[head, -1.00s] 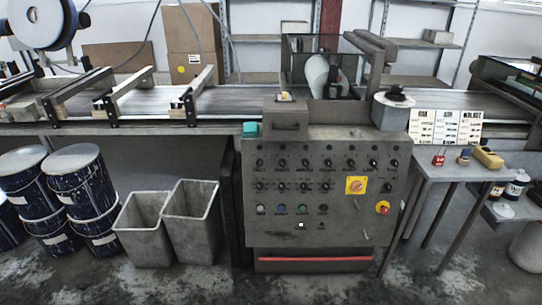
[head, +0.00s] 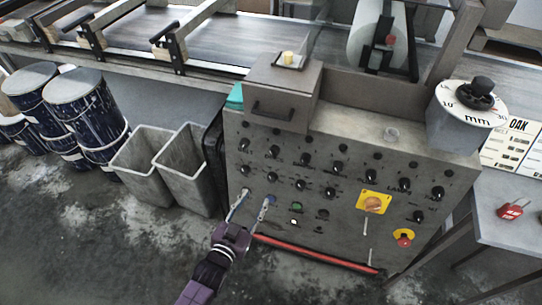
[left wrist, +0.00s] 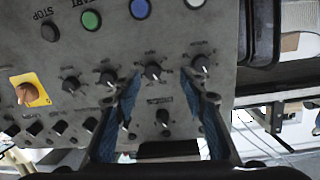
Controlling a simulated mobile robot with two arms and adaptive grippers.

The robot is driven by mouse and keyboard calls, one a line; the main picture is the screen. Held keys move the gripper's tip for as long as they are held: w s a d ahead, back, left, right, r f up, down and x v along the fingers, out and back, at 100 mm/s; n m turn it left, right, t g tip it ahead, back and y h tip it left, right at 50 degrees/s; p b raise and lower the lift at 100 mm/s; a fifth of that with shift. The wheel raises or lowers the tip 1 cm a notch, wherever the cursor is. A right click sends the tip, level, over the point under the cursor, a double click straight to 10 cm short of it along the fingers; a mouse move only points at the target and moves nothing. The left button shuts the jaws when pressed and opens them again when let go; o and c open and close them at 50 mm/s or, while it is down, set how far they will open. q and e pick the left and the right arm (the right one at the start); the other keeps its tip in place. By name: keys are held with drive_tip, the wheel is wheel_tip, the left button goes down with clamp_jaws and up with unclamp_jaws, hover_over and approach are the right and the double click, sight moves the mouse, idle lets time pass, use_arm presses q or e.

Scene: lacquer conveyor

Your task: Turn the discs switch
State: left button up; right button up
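In the left wrist view, which shows the panel upside down, the open fingers (left wrist: 160,88) appear on either side of a black knob (left wrist: 152,70). This seems to be the lower row's second knob from the left (head: 272,178). No contact is visible. My right gripper is out of view.
Coloured buttons, including a green one (left wrist: 91,20), sit near the lower knobs. A yellow-backed rotary switch (head: 373,203) and red emergency stop (head: 403,238) are to the right. Grey bins (head: 143,168) stand left of the panel; a red bar (head: 315,256) runs along its bottom.

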use_arm(q)
drive_tip(key=t+h, duration=0.1)
drive_tip(key=t, duration=0.1)
approach(274, 152)
wheel_tip(274, 152, down, 3)
wheel_tip(274, 152, up, 2)
drive_tip(key=w, duration=0.1)
drive_tip(key=x, duration=0.7)
drive_tip(key=shift+m, duration=0.3)
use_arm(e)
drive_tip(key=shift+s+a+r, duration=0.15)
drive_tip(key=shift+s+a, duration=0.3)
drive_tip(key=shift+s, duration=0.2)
use_arm(q)
drive_tip(key=shift+c, duration=0.2)
drive_tip(key=c, duration=0.8)
clamp_jaws()
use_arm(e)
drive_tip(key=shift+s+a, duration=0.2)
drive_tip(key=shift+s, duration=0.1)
